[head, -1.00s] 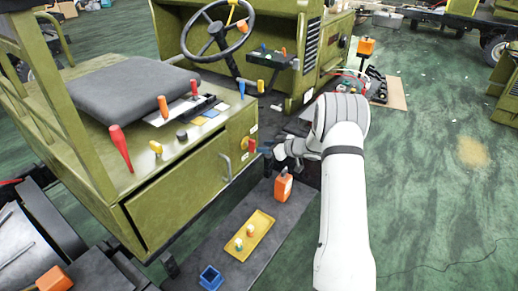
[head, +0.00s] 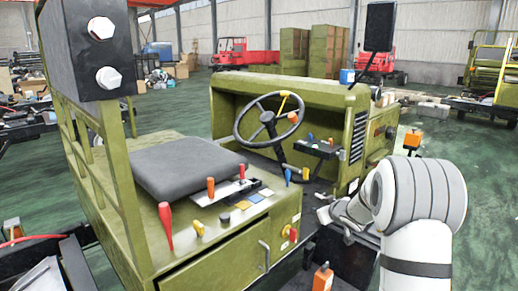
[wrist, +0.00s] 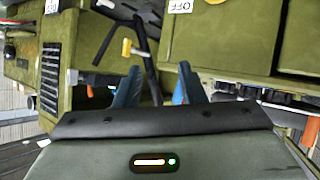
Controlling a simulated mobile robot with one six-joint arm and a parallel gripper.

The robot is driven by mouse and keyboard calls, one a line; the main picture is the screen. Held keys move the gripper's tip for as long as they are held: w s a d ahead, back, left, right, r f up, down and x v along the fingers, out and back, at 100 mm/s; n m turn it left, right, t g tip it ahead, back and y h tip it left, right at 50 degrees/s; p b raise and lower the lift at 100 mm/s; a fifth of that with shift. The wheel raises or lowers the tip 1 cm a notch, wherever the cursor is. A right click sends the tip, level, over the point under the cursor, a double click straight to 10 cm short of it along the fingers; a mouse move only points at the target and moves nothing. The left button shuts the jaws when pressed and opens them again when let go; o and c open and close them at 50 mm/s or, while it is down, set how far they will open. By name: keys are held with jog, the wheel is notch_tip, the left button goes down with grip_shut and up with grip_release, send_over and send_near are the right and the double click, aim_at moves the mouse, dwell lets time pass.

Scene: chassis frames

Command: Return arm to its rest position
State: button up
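My white arm with a grey-banded joint (head: 425,195) stands at the right in the head view, beside the green vehicle chassis (head: 205,245). Its wrist end reaches left, close to the chassis side, and the gripper fingers cannot be made out there. In the wrist view my gripper (wrist: 158,82) shows two blue fingers set well apart. Nothing is held between them. A dark lever or post with a yellow part (wrist: 126,47) lies beyond the fingers, with green panels on both sides.
A steering wheel (head: 268,117), black seat (head: 187,165) and red lever (head: 165,225) are on the chassis left of my arm. An orange box (head: 323,278) sits low at the front. Green floor is open at the right (head: 490,190).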

jog(key=s+r+m+g+h, duration=0.2)
jog(key=s+r, duration=0.2)
jog(key=s, duration=0.5)
jog(key=s+r+m+g+h, duration=0.1)
jog(key=s+r+m+h, duration=0.15)
jog(key=s+r, duration=0.45)
jog(key=s+a+f+g, duration=0.1)
jog(key=s+a+g, duration=0.1)
jog(key=s, duration=0.7)
jog(key=s+a+f+g+y, duration=0.1)
jog(key=s+a+f+g, duration=0.1)
jog(key=s, duration=0.7)
jog(key=s+a+f+g+y, duration=0.1)
jog(key=s+a+f+g, duration=0.1)
jog(key=s, duration=0.8)
jog(key=shift+a+m, duration=0.45)
jog(key=shift+a, duration=0.15)
